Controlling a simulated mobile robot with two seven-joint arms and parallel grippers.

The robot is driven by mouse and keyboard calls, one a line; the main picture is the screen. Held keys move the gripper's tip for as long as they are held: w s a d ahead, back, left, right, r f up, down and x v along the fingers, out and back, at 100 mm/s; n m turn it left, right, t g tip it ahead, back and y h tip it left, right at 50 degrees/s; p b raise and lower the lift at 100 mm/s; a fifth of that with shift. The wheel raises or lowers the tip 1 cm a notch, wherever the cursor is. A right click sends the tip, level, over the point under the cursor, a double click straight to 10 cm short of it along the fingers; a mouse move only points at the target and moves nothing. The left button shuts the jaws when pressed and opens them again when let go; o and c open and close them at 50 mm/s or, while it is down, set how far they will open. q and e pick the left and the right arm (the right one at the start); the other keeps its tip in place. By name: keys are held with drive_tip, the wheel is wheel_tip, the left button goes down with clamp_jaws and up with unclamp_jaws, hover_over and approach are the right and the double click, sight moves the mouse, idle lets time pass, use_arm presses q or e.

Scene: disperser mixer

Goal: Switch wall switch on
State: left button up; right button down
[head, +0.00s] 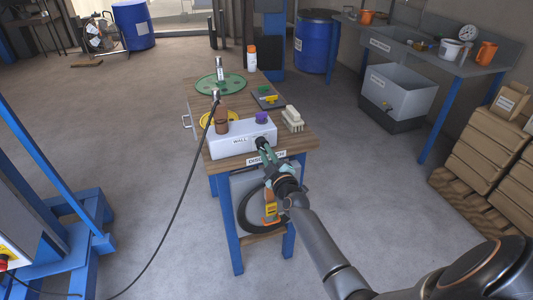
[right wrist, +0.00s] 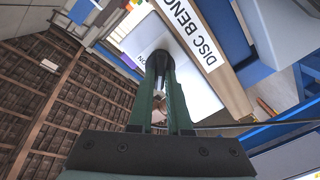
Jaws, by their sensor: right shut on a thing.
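The wall switch is a white box (head: 228,142) marked "WALL" on the front edge of the wooden bench. Its black knob (head: 261,142) sticks out at the right of the front face. My right gripper (head: 264,149) reaches it from the front right, with its green fingers shut on the knob. In the right wrist view the fingers (right wrist: 160,72) close around the dark knob (right wrist: 158,60) in front of the white panel (right wrist: 194,84). The fingers hide part of the knob, and its turned position cannot be told. My left gripper is not in view.
The bench top (head: 308,137) also holds a brown bottle (head: 221,121), a purple piece (head: 261,117), a green disc (head: 232,83) and a pale block (head: 292,119). A black cable (head: 181,191) hangs left of the bench. Floor on both sides is mostly clear.

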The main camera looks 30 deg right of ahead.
drive_tip(key=shift+d+m, duration=0.15)
drive_tip(key=shift+m, duration=4.35)
drive_tip(key=shift+d+m, duration=0.15)
drive_tip(key=shift+m, duration=4.35)
drive_tip(key=c, duration=0.9)
unclamp_jaws()
drive_tip(key=shift+o, duration=0.2)
drive_tip(key=shift+s, duration=0.15)
drive_tip(key=p+v, duration=0.1)
drive_tip(key=v, duration=1.1)
drive_tip(key=shift+s, duration=0.2)
